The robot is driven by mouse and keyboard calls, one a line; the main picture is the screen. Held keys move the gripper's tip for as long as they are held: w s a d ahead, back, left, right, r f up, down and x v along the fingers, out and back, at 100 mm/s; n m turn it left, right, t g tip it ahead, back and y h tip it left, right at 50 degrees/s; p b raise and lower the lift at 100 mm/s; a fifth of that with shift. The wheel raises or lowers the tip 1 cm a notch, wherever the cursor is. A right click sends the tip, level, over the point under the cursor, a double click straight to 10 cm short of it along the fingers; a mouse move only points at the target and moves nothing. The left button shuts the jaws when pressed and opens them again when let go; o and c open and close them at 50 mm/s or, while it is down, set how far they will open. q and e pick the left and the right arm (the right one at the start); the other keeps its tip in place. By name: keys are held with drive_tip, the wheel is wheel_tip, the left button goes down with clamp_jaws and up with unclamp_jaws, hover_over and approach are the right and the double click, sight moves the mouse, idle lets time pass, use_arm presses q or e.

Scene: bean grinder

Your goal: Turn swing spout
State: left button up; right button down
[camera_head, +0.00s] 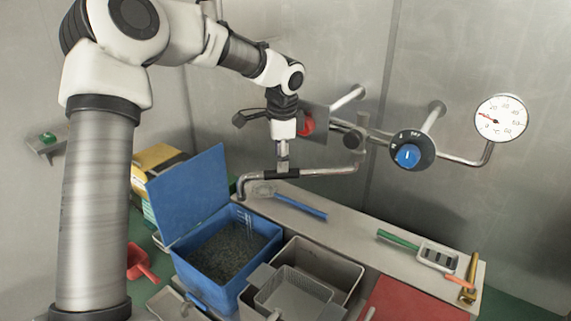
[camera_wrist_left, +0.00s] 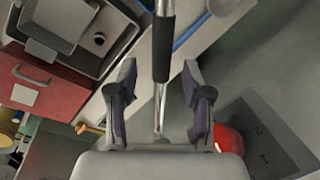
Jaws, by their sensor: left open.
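The swing spout (camera_head: 325,171) is a bent metal pipe with a black sleeve (camera_head: 281,174). It runs left from the wall pipework, and its downturned end is beside the open blue bin. My left gripper (camera_head: 283,166) points down at the sleeve. In the left wrist view the spout's black sleeve (camera_wrist_left: 162,50) runs between the two open fingers of the left gripper (camera_wrist_left: 160,70), with a gap on both sides. I cannot tell whether the fingertips reach past the pipe. My right gripper is not in view.
A blue lidded bin (camera_head: 205,270) with dark grains and a grey sink (camera_head: 325,262) are below the spout. A blue-handled valve (camera_head: 408,155) and a gauge (camera_head: 501,118) are at the right. A red knob (camera_head: 307,122) is close behind my gripper.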

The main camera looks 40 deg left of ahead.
use_arm(q)
drive_tip(key=f, duration=0.1)
drive_tip(key=w+f, duration=0.1)
drive_tip(key=f, duration=0.3)
drive_tip(key=shift+w+a+p, duration=0.4)
drive_tip(key=shift+s, duration=0.2)
drive_tip(key=shift+s+d+r, duration=0.1)
drive_tip(key=shift+s+r, duration=0.15)
drive_tip(key=shift+s, duration=0.1)
clamp_jaws()
drive_tip(key=shift+f, duration=0.1)
